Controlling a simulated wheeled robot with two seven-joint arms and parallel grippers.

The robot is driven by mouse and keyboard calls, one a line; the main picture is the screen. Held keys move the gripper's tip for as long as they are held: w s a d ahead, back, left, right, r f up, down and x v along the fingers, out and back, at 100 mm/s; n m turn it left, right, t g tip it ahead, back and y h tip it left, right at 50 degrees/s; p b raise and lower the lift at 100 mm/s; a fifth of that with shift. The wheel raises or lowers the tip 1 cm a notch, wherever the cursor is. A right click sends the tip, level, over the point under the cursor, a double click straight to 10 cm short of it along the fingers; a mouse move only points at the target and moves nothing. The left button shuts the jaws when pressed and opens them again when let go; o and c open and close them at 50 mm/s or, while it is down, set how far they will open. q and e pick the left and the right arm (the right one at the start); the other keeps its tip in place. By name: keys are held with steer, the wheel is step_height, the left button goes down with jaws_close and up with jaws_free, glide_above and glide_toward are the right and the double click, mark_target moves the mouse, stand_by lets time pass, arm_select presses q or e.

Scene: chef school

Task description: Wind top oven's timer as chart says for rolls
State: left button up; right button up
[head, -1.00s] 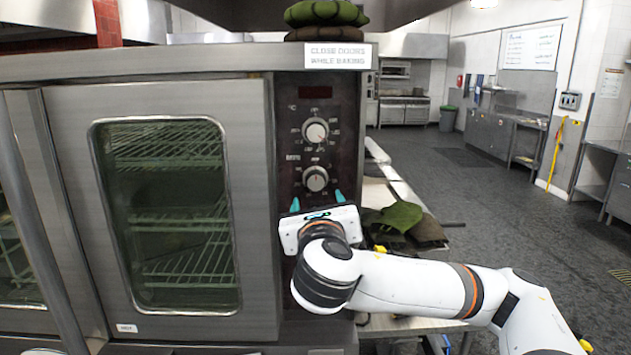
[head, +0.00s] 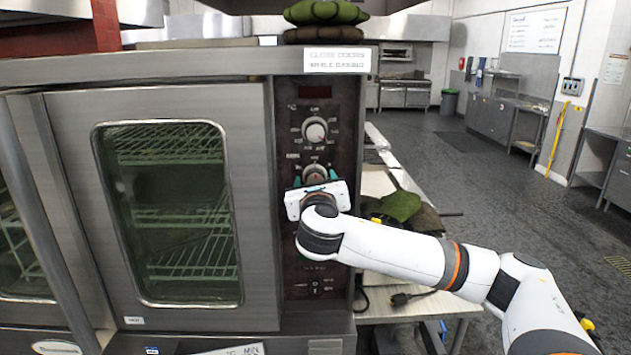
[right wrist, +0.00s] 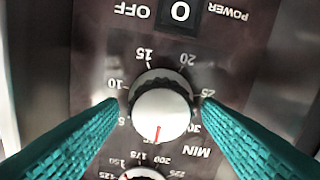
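The top oven's timer knob (head: 314,172) is the lower of two knobs on the dark control panel. My right gripper (head: 317,178) is at it, its teal fingers on either side. The right wrist view is upside down and shows the pale timer knob (right wrist: 161,112) between the open fingertips (right wrist: 160,102), with small gaps visible. Its red mark points toward the temperature knob (right wrist: 143,174); printed numbers run from 5 to 30 MIN. A card (head: 238,349) reading "°C MIN" is cut off at the bottom edge; its rows are hidden. My left gripper is not in view.
The temperature knob (head: 315,131) sits just above the timer. A power switch (right wrist: 180,12) marked OFF is beyond it in the wrist view. The glass oven door (head: 255,200) is shut. A side table with green and brown cloths (head: 402,206) stands right of the oven.

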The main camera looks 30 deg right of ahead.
steer(key=c, duration=0.9)
steer(key=shift+o, duration=0.3)
steer(key=shift+m, duration=0.3)
